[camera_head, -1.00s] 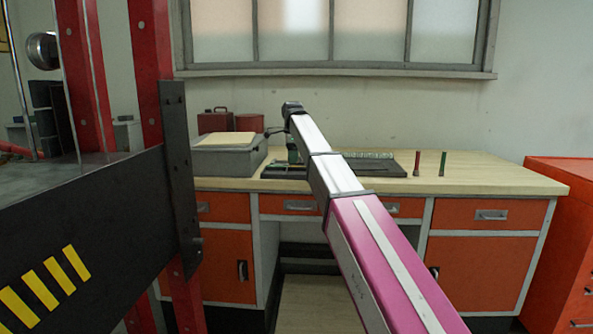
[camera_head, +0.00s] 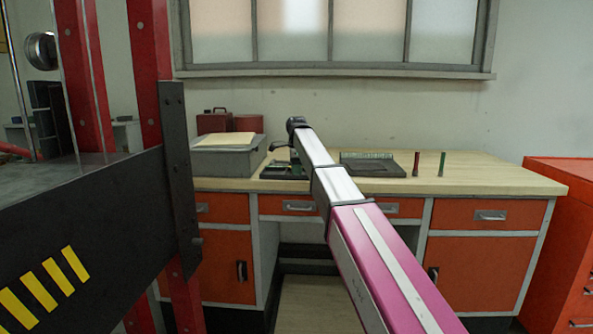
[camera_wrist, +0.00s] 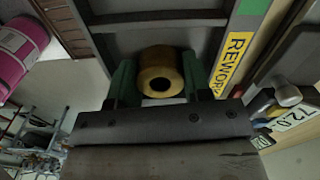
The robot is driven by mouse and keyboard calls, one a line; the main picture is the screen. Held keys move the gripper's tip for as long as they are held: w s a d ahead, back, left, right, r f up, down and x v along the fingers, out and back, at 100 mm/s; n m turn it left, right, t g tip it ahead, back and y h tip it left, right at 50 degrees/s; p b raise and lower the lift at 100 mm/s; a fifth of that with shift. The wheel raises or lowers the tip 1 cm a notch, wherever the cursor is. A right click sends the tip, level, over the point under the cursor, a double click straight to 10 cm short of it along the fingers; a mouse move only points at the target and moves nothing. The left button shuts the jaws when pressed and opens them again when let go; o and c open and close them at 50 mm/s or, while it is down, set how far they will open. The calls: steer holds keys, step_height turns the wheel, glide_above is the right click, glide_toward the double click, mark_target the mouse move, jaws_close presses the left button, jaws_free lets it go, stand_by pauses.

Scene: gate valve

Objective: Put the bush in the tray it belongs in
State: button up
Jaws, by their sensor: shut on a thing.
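The bush (camera_wrist: 160,72) is a short brass-coloured ring with a dark hole, seen in the wrist view. My gripper (camera_wrist: 161,88) is shut on it, with one green finger on each side. I cannot tell whether the bush touches the tray floor. In the head view my arm hides the bush and most of the gripper, above a dark tray (camera_head: 283,172) on the bench.
Another dark tray (camera_head: 373,166) lies to the right on the wooden bench (camera_head: 485,178). A red post (camera_head: 416,164) and a green post (camera_head: 442,164) stand beyond it. A grey box (camera_head: 228,158) is at left. A white "72.0" label (camera_wrist: 297,117) shows in the wrist view.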

steer(key=o, duration=1.1)
step_height(320, 180, up, 12)
steer(key=shift+r, duration=0.1)
